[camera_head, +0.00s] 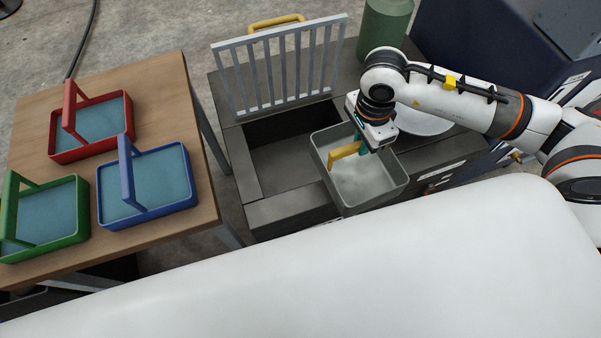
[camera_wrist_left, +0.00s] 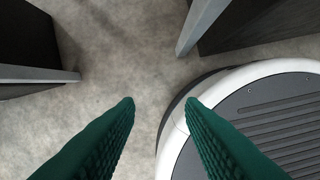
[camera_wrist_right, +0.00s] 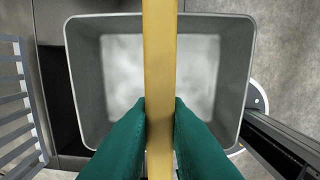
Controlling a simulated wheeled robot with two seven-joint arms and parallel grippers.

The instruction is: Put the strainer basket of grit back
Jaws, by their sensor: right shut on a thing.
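The grey strainer basket (camera_head: 347,195) has a yellow handle (camera_head: 343,151) and a pale, mottled inside. My right gripper (camera_head: 364,148) is shut on the handle, which runs between its green fingers (camera_wrist_right: 160,118) in the right wrist view. The basket (camera_wrist_right: 88,80) hangs about level, over the right side of the dark open well (camera_head: 290,155) in the grey unit. How far it is above the unit is hard to tell. A barred grate (camera_head: 277,66) stands upright behind the well. My left gripper (camera_wrist_left: 160,103) is open and empty over the floor, out of the head view.
A wooden table (camera_head: 165,85) at the left carries a red basket (camera_head: 60,140), a blue basket (camera_head: 148,212) and a green basket (camera_head: 80,205). A green canister (camera_head: 385,28) stands at the back, and a white round dish (camera_head: 425,122) lies right of the basket.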

